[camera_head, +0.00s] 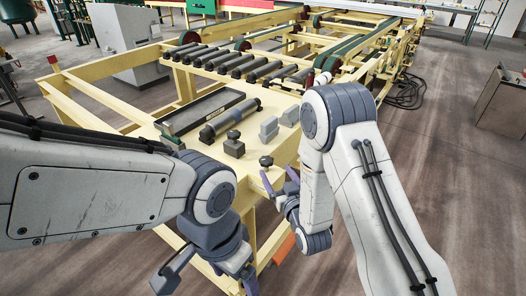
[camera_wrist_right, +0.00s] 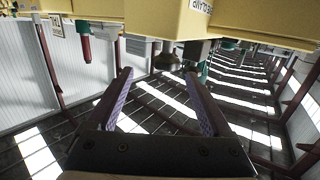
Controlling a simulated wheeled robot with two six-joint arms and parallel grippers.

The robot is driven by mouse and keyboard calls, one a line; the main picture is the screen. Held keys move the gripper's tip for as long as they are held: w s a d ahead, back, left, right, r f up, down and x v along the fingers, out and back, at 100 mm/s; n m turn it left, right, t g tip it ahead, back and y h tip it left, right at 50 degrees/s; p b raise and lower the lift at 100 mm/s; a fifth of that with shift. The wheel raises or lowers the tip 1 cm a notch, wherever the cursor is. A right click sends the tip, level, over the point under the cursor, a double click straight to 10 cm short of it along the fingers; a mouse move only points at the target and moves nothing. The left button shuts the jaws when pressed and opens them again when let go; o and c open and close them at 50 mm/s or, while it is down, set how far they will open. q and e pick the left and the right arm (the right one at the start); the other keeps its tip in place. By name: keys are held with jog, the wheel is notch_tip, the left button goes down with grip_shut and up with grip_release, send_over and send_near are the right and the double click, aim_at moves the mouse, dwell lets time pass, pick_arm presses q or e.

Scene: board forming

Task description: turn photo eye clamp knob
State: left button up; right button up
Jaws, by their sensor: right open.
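A dark clamp knob (camera_head: 266,162) stands on the near edge of the yellow frame. In the right wrist view, which looks inverted, a dark round knob (camera_wrist_right: 168,58) shows beside a yellow plate with upside-down lettering ending in "CLAMP". My right gripper (camera_head: 278,184) is open and empty, just below and right of the knob; in its wrist view the two purple-padded fingers (camera_wrist_right: 160,76) are spread with the knob beyond their tips, apart from them.
A second knob on a dark block (camera_head: 234,146) stands close by at the left. Grey blocks (camera_head: 269,128), a grey cylinder (camera_head: 228,118) and a dark tray (camera_head: 200,110) lie on the yellow top. Rollers (camera_head: 230,62) run behind. Open floor (camera_head: 430,150) is at the right.

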aim_at(265, 156)
jog(key=shift+s+a+r+t, duration=0.1)
jog(key=shift+s+a+t, duration=0.1)
jog(key=shift+a+t, duration=0.15)
jog(key=p+x, duration=0.3)
jog(key=x, duration=0.6)
jog(key=shift+s+a+r, duration=0.1)
jog(key=shift+r, duration=0.1)
jog(key=shift+w+a+f, duration=0.1)
jog(key=shift+w+a, duration=0.1)
jog(key=shift+w, duration=0.5)
